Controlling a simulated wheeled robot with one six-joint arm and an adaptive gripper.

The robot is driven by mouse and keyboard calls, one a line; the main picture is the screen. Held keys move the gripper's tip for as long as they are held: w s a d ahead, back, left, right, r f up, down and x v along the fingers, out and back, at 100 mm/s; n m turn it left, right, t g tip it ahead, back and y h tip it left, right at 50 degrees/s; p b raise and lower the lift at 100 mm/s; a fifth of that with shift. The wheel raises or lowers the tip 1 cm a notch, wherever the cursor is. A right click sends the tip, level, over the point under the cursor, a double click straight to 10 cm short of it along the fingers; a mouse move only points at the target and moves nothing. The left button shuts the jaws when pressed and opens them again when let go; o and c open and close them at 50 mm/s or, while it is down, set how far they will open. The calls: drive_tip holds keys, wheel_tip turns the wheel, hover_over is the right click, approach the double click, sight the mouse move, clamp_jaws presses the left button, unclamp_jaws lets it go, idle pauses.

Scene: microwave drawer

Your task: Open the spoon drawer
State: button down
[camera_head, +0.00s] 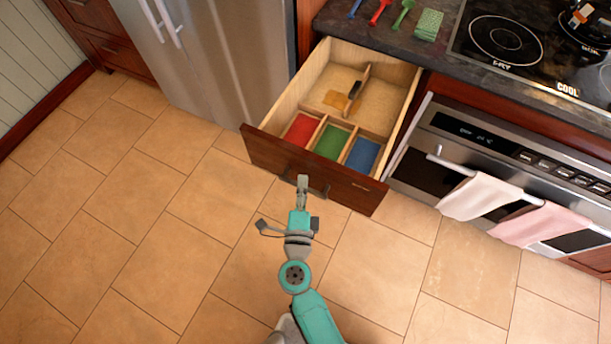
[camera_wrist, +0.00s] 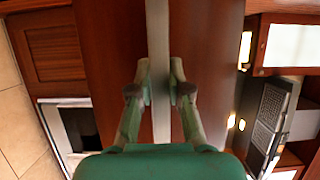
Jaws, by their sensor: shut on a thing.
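The spoon drawer (camera_head: 330,168) is pulled far out from the cabinet below the counter in the head view. Its front is dark red-brown wood with a dark bar handle (camera_head: 318,191). Inside are red (camera_head: 301,130), green (camera_head: 331,142) and blue (camera_head: 363,154) compartments at the front, and a brush-like thing (camera_head: 354,91) with a wooden piece (camera_head: 337,100) behind them. My gripper (camera_head: 302,181) is at the handle, in front of the drawer. In the wrist view its fingers (camera_wrist: 160,92) are closed on both sides of the handle bar (camera_wrist: 158,40).
The oven (camera_head: 500,150) with pink towels (camera_head: 478,196) stands right of the drawer. A steel fridge (camera_head: 215,55) stands to the left. Colored utensils (camera_head: 380,12) and a green sponge (camera_head: 428,25) lie on the counter beside the cooktop (camera_head: 503,38). The tiled floor (camera_head: 150,215) is clear.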

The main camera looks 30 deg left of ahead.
drive_tip(key=shift+s, duration=0.5)
drive_tip(key=c, duration=1.1)
unclamp_jaws()
drive_tip(key=shift+v, duration=3.75)
